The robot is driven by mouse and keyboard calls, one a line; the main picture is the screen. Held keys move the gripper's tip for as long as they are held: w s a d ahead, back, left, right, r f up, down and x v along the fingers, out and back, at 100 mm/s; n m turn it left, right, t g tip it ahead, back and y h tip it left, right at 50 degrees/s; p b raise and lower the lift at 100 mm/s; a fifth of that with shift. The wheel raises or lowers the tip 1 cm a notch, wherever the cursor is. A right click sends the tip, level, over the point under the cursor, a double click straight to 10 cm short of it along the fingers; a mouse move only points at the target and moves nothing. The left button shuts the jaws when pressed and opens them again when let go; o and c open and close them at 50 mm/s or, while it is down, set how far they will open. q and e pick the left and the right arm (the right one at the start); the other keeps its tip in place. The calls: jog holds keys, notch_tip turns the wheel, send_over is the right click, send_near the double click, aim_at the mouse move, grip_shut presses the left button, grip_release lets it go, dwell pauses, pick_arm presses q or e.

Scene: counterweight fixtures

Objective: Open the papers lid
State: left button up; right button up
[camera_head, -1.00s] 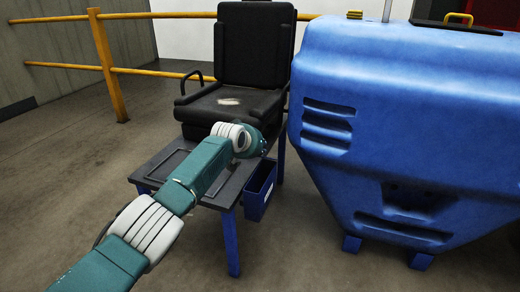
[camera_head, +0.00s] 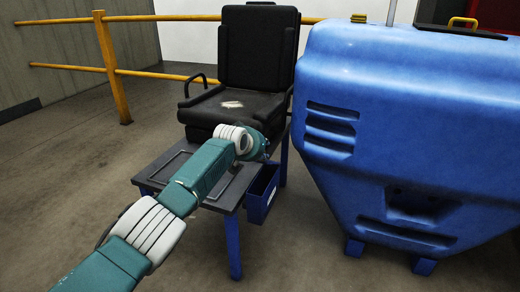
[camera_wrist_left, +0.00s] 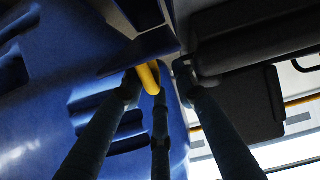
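My left arm reaches over a low dark table (camera_head: 165,170) with blue legs; its gripper is hidden behind the wrist in the head view. In the left wrist view my left gripper (camera_wrist_left: 158,78) has its dark fingers spread around a short yellow handle (camera_wrist_left: 149,76). The fingers look apart, and firm contact is not clear. The handle lies close to a dark edge, and which part it belongs to is hard to tell. No lid marked papers is readable. Another yellow handle (camera_head: 463,22) stands on a dark panel atop the blue bin. My right gripper is out of view.
The large blue bin (camera_head: 420,110) stands close on the right. A black chair (camera_head: 258,50) is behind the table. A small blue box (camera_head: 260,195) sits under the table's right side. A yellow railing (camera_head: 109,70) runs behind. Floor on the left is clear.

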pick_arm(q)
jog(key=shift+s+a+r, duration=0.1)
jog(key=shift+s+r, duration=0.25)
jog(key=shift+s, duration=0.05)
jog(key=v, duration=1)
jog(key=shift+s+a, duration=0.15)
jog(key=shift+s, duration=0.2)
jog(key=shift+r, duration=0.15)
